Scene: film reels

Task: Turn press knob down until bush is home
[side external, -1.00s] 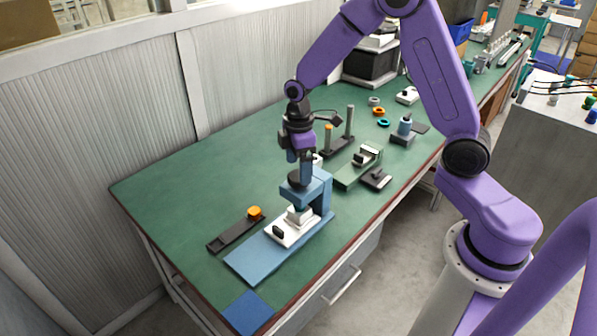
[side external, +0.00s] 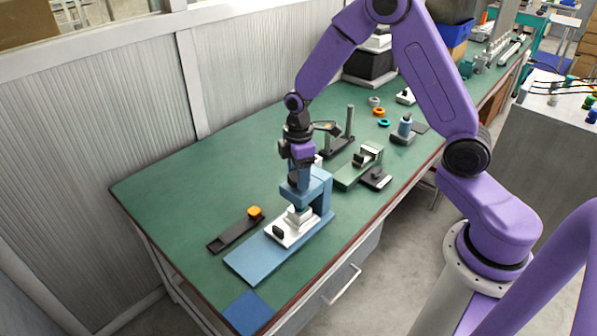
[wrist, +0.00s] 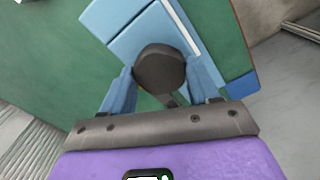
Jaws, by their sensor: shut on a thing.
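The blue press (side external: 322,190) stands near the front of the green bench, with its long base plate (side external: 250,262) running toward the front left. My gripper (side external: 301,180) points down over the press head. In the wrist view the dark round press knob (wrist: 160,68) sits between my two blue fingers, and my gripper (wrist: 160,88) is shut on it. Below the press head a white block (side external: 298,216) sits on a white plate (side external: 283,236) with a small black piece on it. A little teal shows just above the block. I cannot make out the bush or how deep it sits.
A black strip (side external: 230,236) with an orange knob (side external: 255,211) lies left of the press. The bench's left part is clear.

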